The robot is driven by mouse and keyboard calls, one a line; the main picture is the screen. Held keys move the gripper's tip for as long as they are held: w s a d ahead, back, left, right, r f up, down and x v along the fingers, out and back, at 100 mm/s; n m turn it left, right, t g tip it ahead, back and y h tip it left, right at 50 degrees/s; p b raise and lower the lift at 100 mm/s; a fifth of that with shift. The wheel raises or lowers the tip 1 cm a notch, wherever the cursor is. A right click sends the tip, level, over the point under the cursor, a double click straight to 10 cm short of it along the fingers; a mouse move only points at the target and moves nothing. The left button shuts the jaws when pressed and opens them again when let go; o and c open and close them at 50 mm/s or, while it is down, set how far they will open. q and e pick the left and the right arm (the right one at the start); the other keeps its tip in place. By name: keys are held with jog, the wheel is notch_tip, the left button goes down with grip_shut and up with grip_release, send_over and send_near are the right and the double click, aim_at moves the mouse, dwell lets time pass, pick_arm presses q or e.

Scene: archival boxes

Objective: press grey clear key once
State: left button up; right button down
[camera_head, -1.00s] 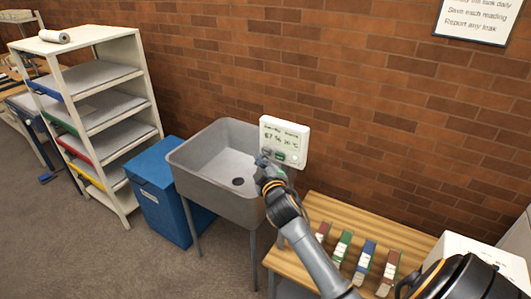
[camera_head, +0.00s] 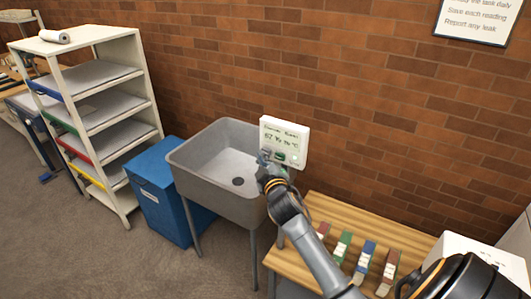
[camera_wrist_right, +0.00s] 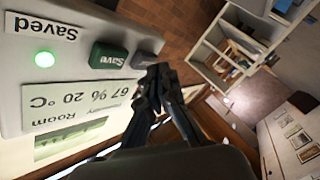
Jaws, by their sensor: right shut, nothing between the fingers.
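A white wall panel (camera_head: 296,133) with a display hangs above the sink's right end. In the right wrist view the panel (camera_wrist_right: 12,70) shows tilted, its display (camera_wrist_right: 72,105) reading 67 % and 20 °C. A green Save key (camera_wrist_right: 108,56) and, beside it, a grey key (camera_wrist_right: 143,60) stick out from the panel; the grey key's label is not readable. My right gripper (camera_head: 264,157) is shut and empty at the panel's lower left. In the wrist view its fingertips (camera_wrist_right: 160,72) are close by the grey key; I cannot tell whether they touch it. My left gripper is not in view.
A green light (camera_wrist_right: 44,59) glows beside the word Saved. A grey sink (camera_head: 215,165) stands under the panel. A wooden bench (camera_head: 313,255) with several coloured binders is at right. A blue bin (camera_head: 160,205) and white shelf (camera_head: 125,180) stand left.

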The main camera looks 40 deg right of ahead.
jog(key=shift+w+d, duration=0.15)
jog(key=shift+d, duration=0.3)
dwell(0.6)
jog(key=shift+a, duration=0.15)
jog(key=shift+s+a, duration=0.35)
jog(key=shift+a, duration=0.35)
jog(key=shift+a, duration=0.1)
jog(key=shift+s+a, duration=0.3)
jog(key=shift+a, duration=0.45)
jog(key=shift+s+a, duration=0.35)
jog(key=shift+a, duration=0.35)
jog(key=shift+s+a, duration=0.3)
jog(key=shift+a, duration=0.45)
